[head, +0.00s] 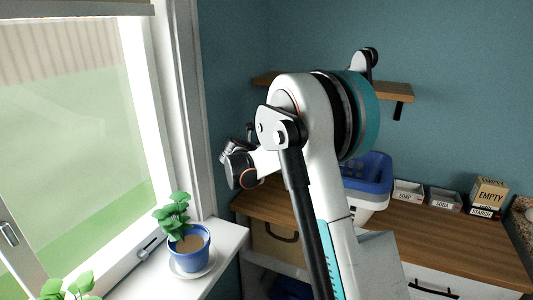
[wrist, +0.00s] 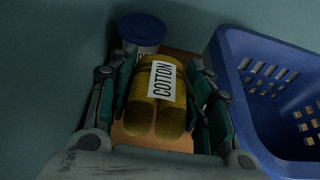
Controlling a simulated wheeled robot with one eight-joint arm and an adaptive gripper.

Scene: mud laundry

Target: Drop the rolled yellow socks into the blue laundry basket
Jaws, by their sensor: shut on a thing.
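The rolled yellow socks (wrist: 143,113), with a white label reading COTTON, are between the two fingers of my gripper (wrist: 163,105) in the wrist view. The gripper is shut on them. The blue laundry basket (wrist: 238,70) is to the right of the gripper in the wrist view, close beside the right finger. In the head view the basket (head: 372,170) stands on the wooden counter, partly hidden behind my arm. The socks and the gripper's fingers cannot be made out in the head view.
Small boxes labelled SOAP (head: 408,191) and SODA (head: 445,199), and EMPTY and STARCH boxes (head: 489,191), stand right of the basket. A blue-lidded container (wrist: 142,30) is beyond the socks. A potted plant (head: 187,243) sits on the windowsill. A shelf (head: 395,90) is above.

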